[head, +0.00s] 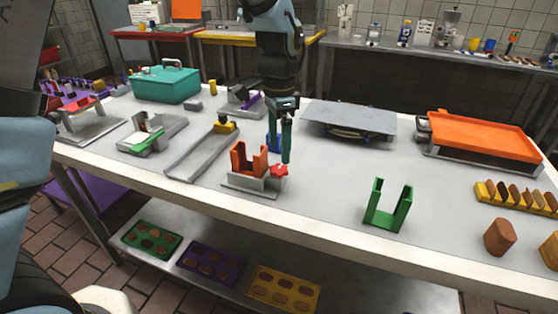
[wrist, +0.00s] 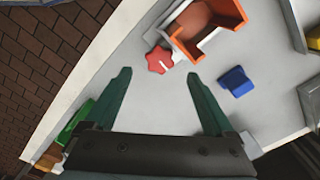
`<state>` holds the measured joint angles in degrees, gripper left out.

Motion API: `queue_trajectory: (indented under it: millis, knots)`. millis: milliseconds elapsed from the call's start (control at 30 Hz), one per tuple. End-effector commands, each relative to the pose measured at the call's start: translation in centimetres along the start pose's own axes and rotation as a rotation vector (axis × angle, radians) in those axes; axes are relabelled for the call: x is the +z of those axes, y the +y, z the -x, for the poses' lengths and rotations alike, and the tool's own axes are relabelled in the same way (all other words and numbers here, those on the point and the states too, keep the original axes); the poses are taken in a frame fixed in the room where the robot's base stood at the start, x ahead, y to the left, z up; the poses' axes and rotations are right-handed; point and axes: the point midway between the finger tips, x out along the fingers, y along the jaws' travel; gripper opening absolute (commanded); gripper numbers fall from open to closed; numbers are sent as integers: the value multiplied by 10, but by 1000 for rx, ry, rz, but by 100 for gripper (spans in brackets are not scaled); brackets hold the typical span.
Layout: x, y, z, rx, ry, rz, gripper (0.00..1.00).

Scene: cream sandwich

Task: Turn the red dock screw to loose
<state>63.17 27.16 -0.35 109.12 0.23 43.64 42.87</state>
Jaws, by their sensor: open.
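The red dock screw (head: 278,170) is a small star-shaped knob at the right side of the orange dock (head: 243,162), which stands on a grey base plate near the table's front edge. In the wrist view the red screw (wrist: 159,60) lies ahead of the fingertips, beside the orange dock (wrist: 222,35). My gripper (head: 282,150) points down just behind and above the screw in the head view. In the wrist view my gripper (wrist: 163,75) has its two green fingers wide apart with nothing between them. The screw looks apart from both fingers.
A blue block (wrist: 236,82) sits close to the right finger in the wrist view; this blue piece (head: 273,142) is partly hidden behind my gripper in the head view. A green U-shaped holder (head: 388,208) stands to the right. The white table (head: 330,185) is clear between.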

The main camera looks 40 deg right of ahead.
Motion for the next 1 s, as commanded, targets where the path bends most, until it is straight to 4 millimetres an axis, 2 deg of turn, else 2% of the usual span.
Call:
queue_trajectory:
  millis: [133,333,1000]
  knots:
    - [0,-1,27,-3,3,0,88]
    - [0,-1,50,-1,1,0,88]
    - [4,-2,54,0,-1,11,88]
